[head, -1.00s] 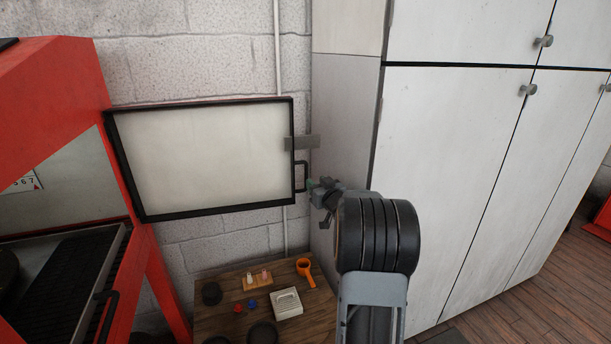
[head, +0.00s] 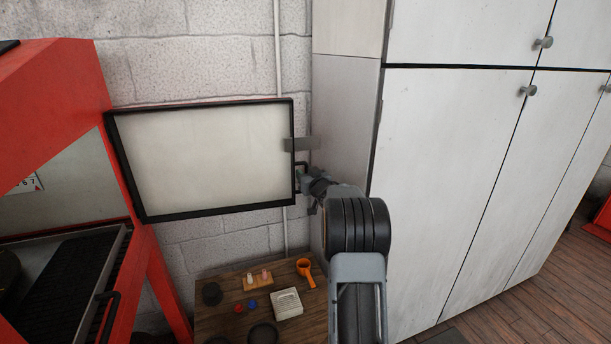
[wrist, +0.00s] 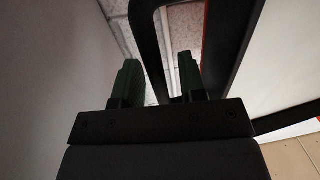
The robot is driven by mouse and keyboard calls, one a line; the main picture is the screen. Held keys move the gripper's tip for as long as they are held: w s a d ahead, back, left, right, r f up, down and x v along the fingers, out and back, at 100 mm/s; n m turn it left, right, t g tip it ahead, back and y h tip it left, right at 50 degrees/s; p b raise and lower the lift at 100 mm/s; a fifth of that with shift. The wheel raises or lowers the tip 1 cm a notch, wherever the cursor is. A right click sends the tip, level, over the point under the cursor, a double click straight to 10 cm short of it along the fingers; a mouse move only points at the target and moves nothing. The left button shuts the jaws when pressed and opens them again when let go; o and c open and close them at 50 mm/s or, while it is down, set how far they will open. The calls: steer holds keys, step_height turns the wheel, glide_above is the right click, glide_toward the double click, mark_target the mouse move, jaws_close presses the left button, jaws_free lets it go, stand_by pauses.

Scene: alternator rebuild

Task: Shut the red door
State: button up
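The red door (head: 205,155) stands open, swung out to the right of the red cabinet (head: 50,105). Its visible face is a pale panel in a black frame, with a thin red edge on top. A black handle (head: 303,166) sits on its free right edge. My gripper (head: 303,183) is at the handle's lower part. In the wrist view, my gripper (wrist: 160,78) has its two dark green fingers apart, with the handle bar (wrist: 148,45) passing between them. I see gaps beside the bar, so it does not look clamped. The door's black frame (wrist: 232,45) is to the right.
A tall white cupboard (head: 450,150) stands close to the right of my arm. Below the door is a wooden table (head: 230,310) with an orange cup (head: 306,270), a pale box (head: 286,304) and small parts. A brick wall (head: 210,60) is behind.

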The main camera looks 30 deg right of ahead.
jaws_close()
stand_by(0.3)
